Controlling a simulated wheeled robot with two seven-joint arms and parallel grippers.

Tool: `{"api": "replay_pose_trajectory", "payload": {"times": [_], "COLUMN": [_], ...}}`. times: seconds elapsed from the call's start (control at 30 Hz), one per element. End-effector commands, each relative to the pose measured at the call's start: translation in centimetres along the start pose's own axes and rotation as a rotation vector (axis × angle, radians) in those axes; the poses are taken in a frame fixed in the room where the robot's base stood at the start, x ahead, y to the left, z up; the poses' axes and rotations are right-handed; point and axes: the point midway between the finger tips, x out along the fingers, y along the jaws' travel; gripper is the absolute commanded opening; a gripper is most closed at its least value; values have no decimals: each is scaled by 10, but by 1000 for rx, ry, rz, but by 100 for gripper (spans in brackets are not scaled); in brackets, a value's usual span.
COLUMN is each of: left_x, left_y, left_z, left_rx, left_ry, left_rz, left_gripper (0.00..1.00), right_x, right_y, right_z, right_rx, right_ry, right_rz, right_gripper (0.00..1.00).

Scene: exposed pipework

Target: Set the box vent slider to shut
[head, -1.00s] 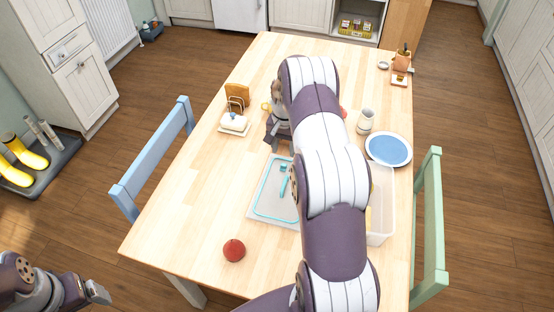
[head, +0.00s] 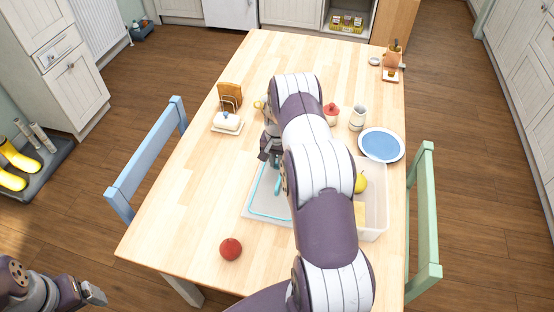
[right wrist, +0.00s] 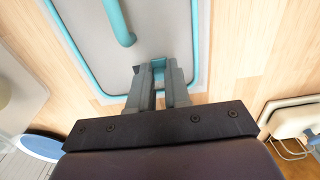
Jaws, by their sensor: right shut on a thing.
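The box lid (head: 254,207) is pale grey with a teal seal and lies flat on the table. A teal bar (head: 278,184) stands out on it and also shows in the right wrist view (right wrist: 118,22). My right gripper (head: 272,160) is at the lid's far edge. In the right wrist view its two fingers (right wrist: 159,75) are shut on a small teal piece (right wrist: 158,63), which looks like the vent slider; the fingers hide much of it. The slider's setting cannot be read. My left gripper (head: 94,294) is off the table at lower left; its jaws are unclear.
A clear box (head: 374,222) with a pear (head: 361,183) stands right of the lid, partly behind my right arm. A butter dish (head: 227,122), toast rack (head: 231,96), jug (head: 357,119), blue plate (head: 381,145) and red fruit (head: 231,249) stand around. The table's left side is mostly clear.

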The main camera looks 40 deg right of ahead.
Motion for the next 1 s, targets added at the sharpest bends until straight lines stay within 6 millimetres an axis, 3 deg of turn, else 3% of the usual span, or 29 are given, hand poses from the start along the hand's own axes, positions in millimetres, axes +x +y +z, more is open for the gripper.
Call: {"api": "replay_pose_trajectory", "payload": {"times": [0.3,0.5,0.53,0.6,0.87,1.0], "left_x": [-2,-2,-2,-2,-2,1], "left_y": [0,0,0,0,0,0], "left_z": [0,0,0,0,0,0], "left_rx": [0,0,0,0,0,0], "left_ry": [0,0,0,0,0,0], "left_rz": [0,0,0,0,0,0], "left_gripper": [85,85,85,85,85,85], "right_x": [-1,0,0,0,0,-14], "right_y": [28,28,28,28,28,28], "right_z": [0,0,0,0,0,-1], "right_rx": [0,-1,-1,-1,0,0], "right_ry": [0,1,1,0,0,4], "right_rz": [0,0,0,0,0,-1], "right_gripper": [0,0,20,43,45,45]}}
